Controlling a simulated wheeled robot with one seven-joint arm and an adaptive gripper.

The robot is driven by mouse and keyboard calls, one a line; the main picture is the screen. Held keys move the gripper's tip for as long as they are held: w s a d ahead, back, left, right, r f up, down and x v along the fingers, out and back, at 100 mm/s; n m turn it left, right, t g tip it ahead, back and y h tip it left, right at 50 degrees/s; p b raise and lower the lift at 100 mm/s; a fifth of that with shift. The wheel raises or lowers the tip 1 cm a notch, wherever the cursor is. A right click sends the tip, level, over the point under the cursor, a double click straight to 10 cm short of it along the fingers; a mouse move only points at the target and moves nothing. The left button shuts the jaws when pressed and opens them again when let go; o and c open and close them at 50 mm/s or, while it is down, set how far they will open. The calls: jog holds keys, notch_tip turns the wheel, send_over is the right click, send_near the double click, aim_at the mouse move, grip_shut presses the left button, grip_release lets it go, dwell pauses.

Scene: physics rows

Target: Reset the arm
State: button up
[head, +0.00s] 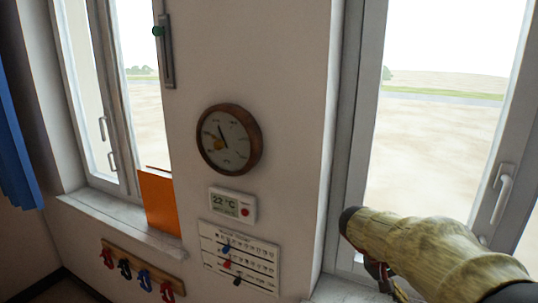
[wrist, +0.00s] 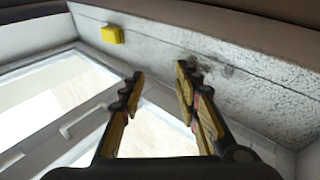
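My arm, in a beige cloth-like sleeve, reaches in from the lower right of the head view, in front of the right window. My gripper (wrist: 159,78) shows in the wrist view with its two fingers apart and nothing between them. In the head view my gripper (head: 385,278) is partly hidden behind the arm at the bottom edge, near the right window sill.
A round clock (head: 229,140), a thermostat (head: 232,204) and a chart (head: 240,258) are on the wall between two windows. An orange panel (head: 160,203) stands on the left sill. Hooks (head: 139,273) hang below. A yellow block (wrist: 112,34) shows in the wrist view.

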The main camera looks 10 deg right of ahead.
jog(key=s+a+r+n+t+y, duration=0.1)
jog(key=s+a+t+y, duration=0.1)
jog(key=s+a, duration=0.3)
jog(key=s+a+n+t+y, duration=0.2)
jog(key=s+a, duration=0.3)
jog(key=a, duration=0.6)
jog(key=s+a+r+n+t+y, duration=0.1)
jog(key=s+a+t+y, duration=0.2)
jog(key=s+a, duration=0.2)
jog(key=a, duration=0.3)
jog(key=shift+r+n+y, duration=0.3)
jog(key=shift+n, duration=0.1)
jog(key=shift+s+d, duration=0.1)
